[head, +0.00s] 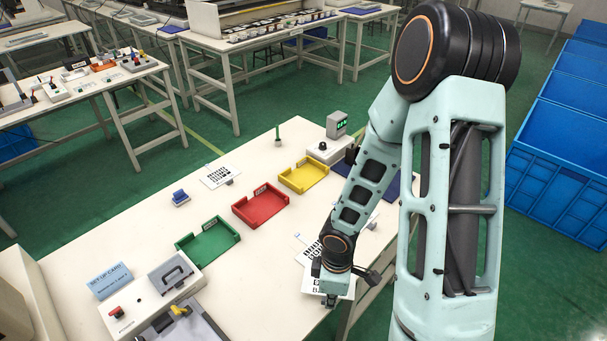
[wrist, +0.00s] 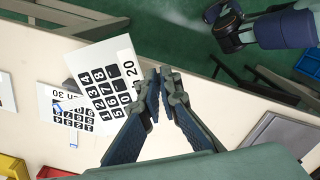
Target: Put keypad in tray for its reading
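A white keypad film marked 20 (wrist: 104,82), with black keys, is at my gripper (wrist: 158,78) in the wrist view. The fingers are nearly together at its right side and seem to pinch it there; the left finger hides the exact grip. It looks larger than the other films, so it seems raised.
Another film, marked 30 (wrist: 50,93), lies nearby on the table; one more (head: 220,177) lies behind the trays. A meter with a green display (head: 338,124) stands at the far end. A blue set-up card (head: 109,281) and a grey-handled box (head: 174,274) are front left.

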